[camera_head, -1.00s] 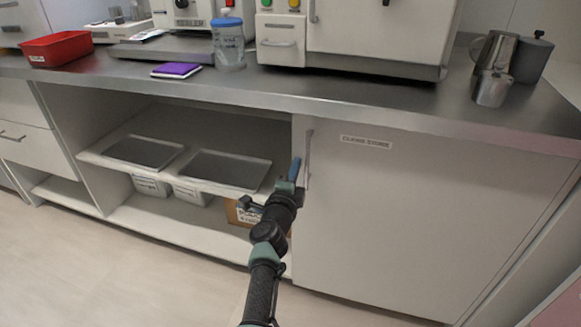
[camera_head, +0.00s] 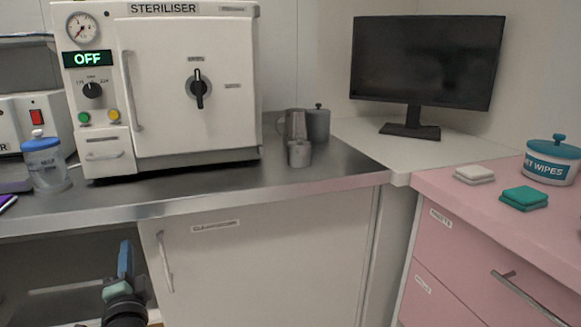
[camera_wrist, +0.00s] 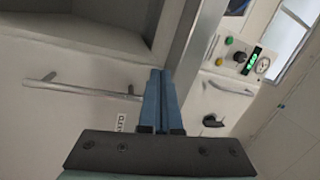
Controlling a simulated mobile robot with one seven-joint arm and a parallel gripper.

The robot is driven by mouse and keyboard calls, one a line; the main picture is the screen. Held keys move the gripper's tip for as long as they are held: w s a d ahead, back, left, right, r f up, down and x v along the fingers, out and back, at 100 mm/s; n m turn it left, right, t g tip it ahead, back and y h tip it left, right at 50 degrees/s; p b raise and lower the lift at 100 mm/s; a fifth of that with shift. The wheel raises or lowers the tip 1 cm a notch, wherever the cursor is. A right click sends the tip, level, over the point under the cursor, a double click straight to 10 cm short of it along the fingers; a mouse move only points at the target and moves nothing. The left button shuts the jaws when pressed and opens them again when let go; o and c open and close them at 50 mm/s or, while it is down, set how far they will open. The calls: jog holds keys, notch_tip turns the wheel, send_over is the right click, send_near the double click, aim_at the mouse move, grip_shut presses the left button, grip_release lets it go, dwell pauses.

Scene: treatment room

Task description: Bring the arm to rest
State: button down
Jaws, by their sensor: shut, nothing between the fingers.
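My gripper (camera_head: 125,262) shows at the bottom left of the head view, in front of the open shelf bay and just left of the lower cupboard's door handle. In the wrist view its two blue fingers (camera_wrist: 158,98) are together and hold nothing. Most of my arm is below the head view's edge. The cupboard handle (camera_head: 164,262) is a vertical metal bar. It shows in the wrist view as a bar (camera_wrist: 82,88) left of the fingers; I cannot tell the exact gap.
The steel counter (camera_head: 330,180) carries a steriliser (camera_head: 160,140) reading OFF, a lidded jar (camera_head: 46,165) and metal jugs (camera_head: 299,153). A monitor (camera_head: 408,120) stands in the corner. A pink drawer unit (camera_head: 450,240) at right holds a wipes tub (camera_head: 551,172) and folded cloths.

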jog(key=s+d+r+n+t, duration=0.2)
jog(key=s+d+r+n, duration=0.15)
jog(key=d+r, duration=0.75)
jog(key=s+d+r+n+t, duration=0.25)
jog(key=d+r+n, duration=0.35)
jog(key=r, duration=0.9)
jog(key=s+d+r+t+h, duration=0.2)
jog(key=s+d+r+h, duration=0.35)
jog(key=s+d, duration=0.35)
jog(key=s+d+r+t+h, duration=0.35)
jog(key=s+d+r, duration=0.35)
jog(key=s+d, duration=0.3)
notch_tip(320, 180, up, 35)
jog(key=w+a+p, duration=0.1)
jog(key=p, duration=3.3)
jog(key=shift+f+g+p, duration=0.2)
jog(key=shift+g+p, duration=0.1)
jog(key=shift+p, duration=0.05)
jog(key=shift+w, duration=0.1)
